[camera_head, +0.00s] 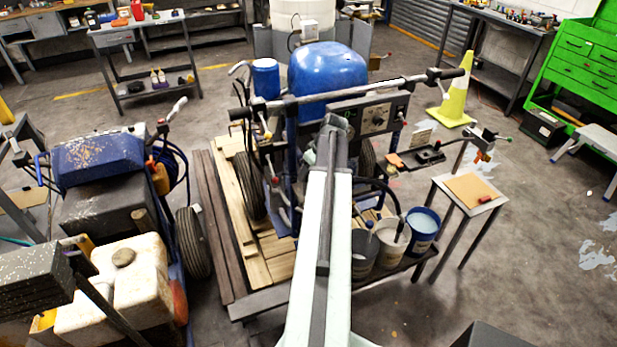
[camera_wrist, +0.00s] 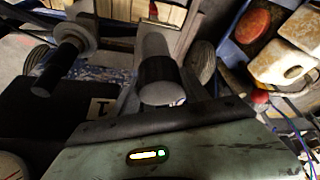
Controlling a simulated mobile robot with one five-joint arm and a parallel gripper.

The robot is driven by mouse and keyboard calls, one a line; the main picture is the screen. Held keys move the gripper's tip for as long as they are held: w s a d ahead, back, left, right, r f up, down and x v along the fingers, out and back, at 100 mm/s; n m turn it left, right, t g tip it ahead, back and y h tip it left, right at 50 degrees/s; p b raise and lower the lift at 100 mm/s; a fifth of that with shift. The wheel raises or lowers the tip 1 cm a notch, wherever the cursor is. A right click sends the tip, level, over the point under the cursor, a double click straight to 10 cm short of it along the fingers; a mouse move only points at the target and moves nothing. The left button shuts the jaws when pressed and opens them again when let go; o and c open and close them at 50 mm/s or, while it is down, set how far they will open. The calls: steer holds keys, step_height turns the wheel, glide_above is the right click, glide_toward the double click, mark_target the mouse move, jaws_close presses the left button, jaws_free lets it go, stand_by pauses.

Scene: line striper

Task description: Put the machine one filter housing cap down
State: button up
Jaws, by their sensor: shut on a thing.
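My gripper (camera_head: 336,124) is at the far end of my pale arm, in front of the line striper with the blue dome (camera_head: 328,82) in the head view. The arm hides the jaws and what they hold there. In the wrist view, the gripper's body fills the bottom, with its dark front edge (camera_wrist: 165,122) and a small light. A dark cylinder with a grey end (camera_wrist: 162,80) stands directly in front of it. I cannot tell for sure whether this is the filter housing cap. A black plate marked 1 (camera_wrist: 101,107) lies to its left.
A small stand (camera_head: 468,188) with a tan top is right of the machine. Pails (camera_head: 423,222) stand at the pallet's front right. Another striper with a white tank (camera_head: 128,275) is close on the left. A yellow cone (camera_head: 455,95) stands behind right.

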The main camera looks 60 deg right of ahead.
steer(key=o, duration=1.6)
steer(key=shift+r, duration=0.15)
steer(key=shift+f+b, duration=0.35)
steer(key=shift+f, duration=0.05)
steer(key=p+v, duration=0.8)
steer(key=shift+r, duration=0.25)
steer(key=shift+f, duration=0.2)
